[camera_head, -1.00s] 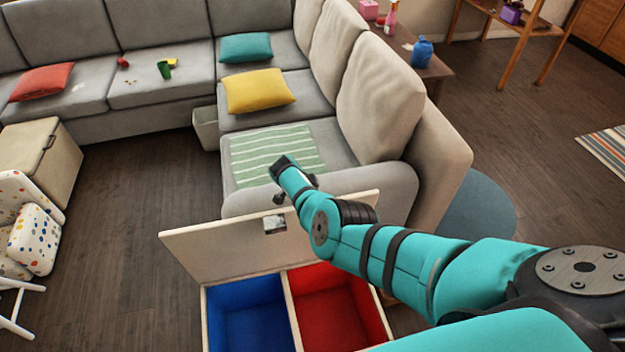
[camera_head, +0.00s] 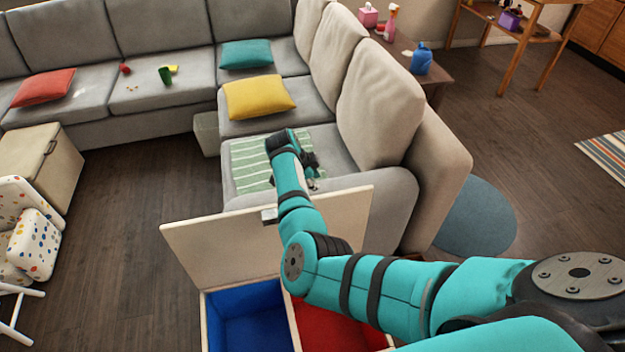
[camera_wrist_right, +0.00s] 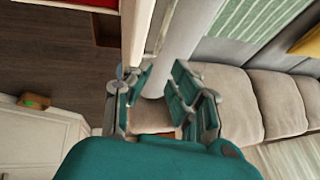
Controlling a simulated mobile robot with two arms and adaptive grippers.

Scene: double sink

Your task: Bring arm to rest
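My right arm reaches in from the right in the head view, over the two-part storage box. My right gripper (camera_head: 309,165) is above the green striped cloth on the near sofa seat, close to the sofa arm. In the right wrist view the gripper (camera_wrist_right: 160,92) shows two teal fingers spread apart, with no held object visible between them. A pale surface runs behind the fingers. My left gripper is not in view.
The storage box has a blue compartment (camera_head: 250,322) and a red compartment (camera_head: 325,322). Its raised lid (camera_head: 220,245) stands behind my forearm. The grey sofa (camera_head: 165,95) borders the left and back.

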